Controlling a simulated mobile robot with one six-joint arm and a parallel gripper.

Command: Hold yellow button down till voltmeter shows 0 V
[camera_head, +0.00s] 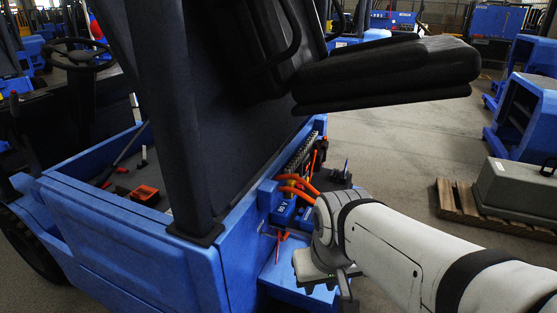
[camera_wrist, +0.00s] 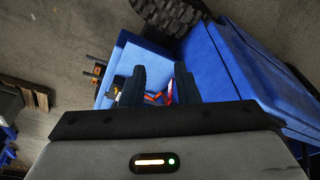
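I cannot make out a yellow button or a voltmeter in either view. The open rear bay of a blue forklift (camera_head: 243,250) holds orange cables (camera_head: 296,188) and blue blocks (camera_head: 283,212). My gripper (camera_head: 330,284) hangs just right of this bay in the head view, its fingers partly hidden by my wrist. In the wrist view my gripper (camera_wrist: 160,78) shows two dark fingers set apart with nothing held between them. Past the gap lie a blue surface (camera_wrist: 153,58), orange bits and a small red-and-white item (camera_wrist: 170,92), too small to identify.
The black seat (camera_head: 390,70) overhangs above the bay. A dark upright post (camera_head: 180,120) stands left of it. A grey case (camera_head: 515,190) rests on a wooden pallet (camera_head: 455,205) at right. More blue machines stand behind. The grey floor (camera_head: 400,150) between is clear.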

